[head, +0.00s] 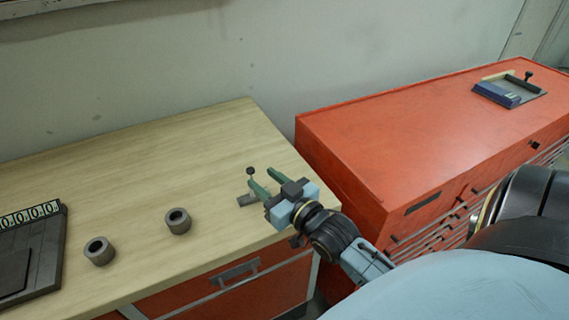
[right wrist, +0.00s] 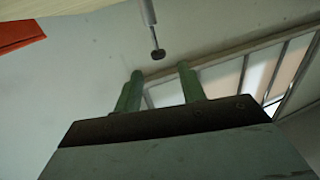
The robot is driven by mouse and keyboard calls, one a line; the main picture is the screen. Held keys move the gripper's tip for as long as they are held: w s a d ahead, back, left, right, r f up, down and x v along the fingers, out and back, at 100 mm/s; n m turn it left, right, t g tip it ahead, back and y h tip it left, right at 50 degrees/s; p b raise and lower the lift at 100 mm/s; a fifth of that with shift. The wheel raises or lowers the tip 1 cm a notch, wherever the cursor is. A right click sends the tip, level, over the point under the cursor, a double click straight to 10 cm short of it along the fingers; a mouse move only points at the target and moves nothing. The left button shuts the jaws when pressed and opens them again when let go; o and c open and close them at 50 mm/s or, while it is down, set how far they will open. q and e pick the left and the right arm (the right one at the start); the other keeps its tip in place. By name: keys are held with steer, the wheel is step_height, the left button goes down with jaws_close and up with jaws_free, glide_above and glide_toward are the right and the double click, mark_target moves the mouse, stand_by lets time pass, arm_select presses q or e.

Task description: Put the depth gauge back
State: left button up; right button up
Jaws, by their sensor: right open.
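The depth gauge (head: 247,199) stands on the right end of the wooden bench. It has a grey base, a thin upright rod and a dark round knob on top. My right gripper (head: 262,178) is open beside it, its green fingers pointing toward the gauge. In the right wrist view, the gauge's rod and dark knob (right wrist: 157,55) show from the top edge, just past the open fingers (right wrist: 160,75). Nothing is seen held between the fingers. Whether a finger touches the gauge I cannot tell. My left gripper is not in view.
Two grey hollow cylinders (head: 178,221) (head: 99,251) stand on the bench (head: 150,165). A dark block with a number strip (head: 30,215) is at the left. The red cabinet (head: 400,130) at the right carries a tray with a blue block (head: 496,94) and a dark-knobbed piece. Its near top is clear.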

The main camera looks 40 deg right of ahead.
steer(key=s, duration=0.6)
steer(key=shift+s, duration=0.15)
